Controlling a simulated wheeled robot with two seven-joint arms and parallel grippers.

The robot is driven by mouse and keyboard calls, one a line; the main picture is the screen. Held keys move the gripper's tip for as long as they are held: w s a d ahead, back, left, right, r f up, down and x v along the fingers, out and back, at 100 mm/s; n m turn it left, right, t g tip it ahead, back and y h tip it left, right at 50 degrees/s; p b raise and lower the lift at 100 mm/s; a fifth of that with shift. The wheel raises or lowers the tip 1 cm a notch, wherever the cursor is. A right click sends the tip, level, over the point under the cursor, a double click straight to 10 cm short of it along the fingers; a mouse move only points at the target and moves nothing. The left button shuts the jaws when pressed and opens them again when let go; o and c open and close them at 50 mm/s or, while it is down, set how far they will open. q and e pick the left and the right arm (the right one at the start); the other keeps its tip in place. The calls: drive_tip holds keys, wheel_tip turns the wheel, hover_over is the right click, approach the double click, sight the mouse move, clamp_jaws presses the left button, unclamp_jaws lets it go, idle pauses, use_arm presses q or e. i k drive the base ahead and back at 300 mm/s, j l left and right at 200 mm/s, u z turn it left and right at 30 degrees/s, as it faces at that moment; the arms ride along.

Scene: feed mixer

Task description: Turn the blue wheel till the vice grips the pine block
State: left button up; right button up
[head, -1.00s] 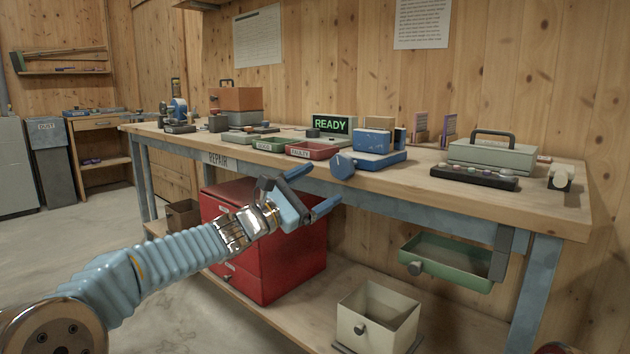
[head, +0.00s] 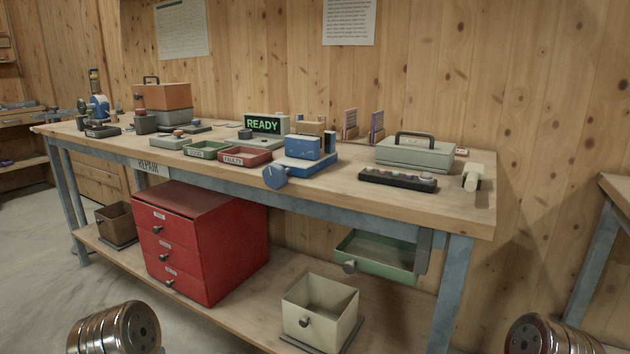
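The blue vice (head: 308,157) stands near the front edge of the bench, right of the middle. Its round blue wheel (head: 276,177) faces the front and overhangs the edge slightly. A small pine-coloured block (head: 311,128) shows just behind the vice's upper blue jaw; I cannot tell whether it is between the jaws or touching them. Neither gripper is in view. Only two metallic parts of my arms show, at the bottom left and bottom right, well short of the bench.
The wooden bench (head: 420,205) also holds a green tray (head: 208,150), a red tray (head: 245,156), a READY display (head: 263,124), a grey case (head: 415,154) and a dark button strip (head: 397,180). Below are a red drawer cabinet (head: 230,240), a cream bin (head: 320,308) and an open green drawer (head: 375,256).

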sight(274, 176)
drive_tip(key=i+j+z, duration=0.1)
drive_tip(key=z, duration=0.4)
drive_tip(key=j+z, duration=0.3)
drive_tip(key=z, duration=0.15)
drive_tip(key=j+z, duration=0.2)
drive_tip(key=z, duration=0.3)
drive_tip(key=j+z, duration=0.25)
drive_tip(key=z, duration=0.25)
